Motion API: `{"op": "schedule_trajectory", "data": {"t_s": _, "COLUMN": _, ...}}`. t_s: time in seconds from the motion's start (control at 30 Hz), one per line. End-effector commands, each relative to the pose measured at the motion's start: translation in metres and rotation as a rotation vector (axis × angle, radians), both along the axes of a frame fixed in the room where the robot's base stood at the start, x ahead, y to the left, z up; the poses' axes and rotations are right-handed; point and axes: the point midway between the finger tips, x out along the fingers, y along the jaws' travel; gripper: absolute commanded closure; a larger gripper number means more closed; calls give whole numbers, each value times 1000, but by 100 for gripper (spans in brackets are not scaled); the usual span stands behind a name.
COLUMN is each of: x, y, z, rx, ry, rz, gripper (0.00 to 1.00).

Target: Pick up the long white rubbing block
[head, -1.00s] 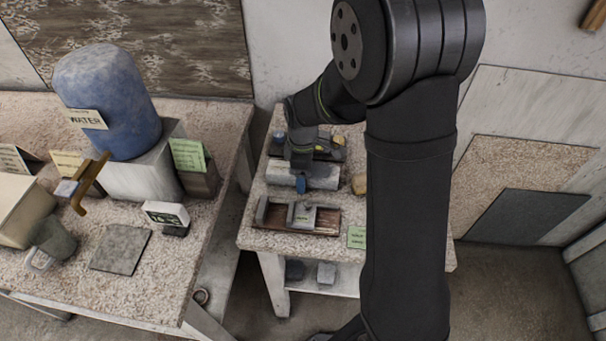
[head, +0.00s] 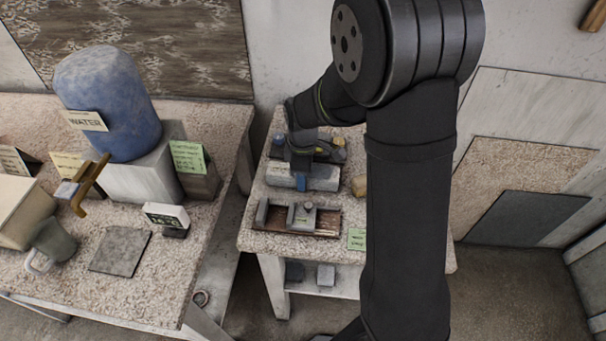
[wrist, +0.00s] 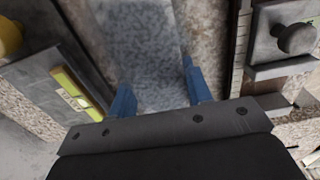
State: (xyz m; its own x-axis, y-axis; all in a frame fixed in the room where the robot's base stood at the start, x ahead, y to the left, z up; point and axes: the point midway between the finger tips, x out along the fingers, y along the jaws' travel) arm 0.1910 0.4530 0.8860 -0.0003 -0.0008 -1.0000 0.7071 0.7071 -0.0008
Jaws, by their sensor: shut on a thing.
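The long white rubbing block (head: 322,181), pale grey and mottled, lies lengthwise across the small side table. In the wrist view the block (wrist: 140,45) runs up between the two blue fingertips. My gripper (head: 301,182) comes down over the block from above, one blue fingertip showing on its near side. In the wrist view my gripper (wrist: 160,95) is shut on the block, a fingertip at each side. The far finger is hidden in the head view. I cannot tell whether the block is clear of the table.
A brown tray (head: 268,224) with grey pieces, one knobbed, sits close in front. A dark tray, a yellow item (head: 339,142) and a blue item lie behind. A tan lump (head: 359,186) stands right of the block; a green card (head: 357,239) lies at the front.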

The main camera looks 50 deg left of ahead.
Motion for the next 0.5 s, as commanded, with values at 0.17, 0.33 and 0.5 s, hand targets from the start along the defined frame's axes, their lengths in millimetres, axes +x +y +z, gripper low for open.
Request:
{"op": "schedule_trajectory", "data": {"t_s": 0.17, "x": 0, "y": 1, "z": 14, "rx": 6, "ry": -2, "rz": 0, "gripper": 100}}
{"op": "schedule_trajectory", "data": {"t_s": 0.33, "x": 1, "y": 2, "z": 34, "rx": 6, "ry": -2, "rz": 0, "gripper": 100}}
{"op": "schedule_trajectory", "data": {"t_s": 0.5, "x": 11, "y": -14, "z": 50, "rx": 4, "ry": -1, "rz": -4, "gripper": 100}}
